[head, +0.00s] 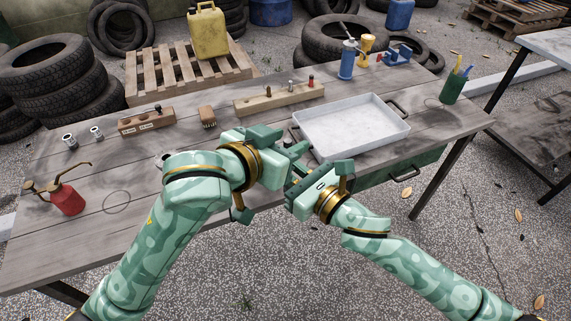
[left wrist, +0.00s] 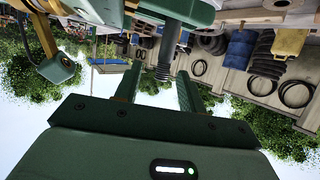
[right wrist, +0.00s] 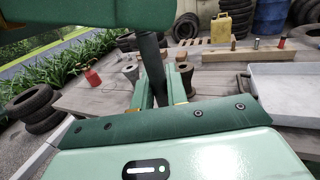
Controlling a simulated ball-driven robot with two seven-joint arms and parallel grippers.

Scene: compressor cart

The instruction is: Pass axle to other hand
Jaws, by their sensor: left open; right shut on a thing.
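The axle is a dark rod. In the left wrist view the axle (left wrist: 170,48) reaches down from the other gripper's body, with a ribbed end between my left fingers. My left gripper (left wrist: 159,88) is open around it, with gaps visible beside the rod. In the right wrist view the axle (right wrist: 152,62) rises from between the fingers of my right gripper (right wrist: 157,92), which is shut on it. In the head view my left gripper (head: 298,150) and right gripper (head: 294,179) are close together above the table's front edge; they largely hide the axle.
On the wooden table (head: 115,202) stand a white tray (head: 350,127), wooden block (head: 146,122), long block (head: 280,99), brush (head: 207,116), red oil can (head: 67,199), metal hubs (head: 70,141) and green cup (head: 452,89). The table's left part has free room.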

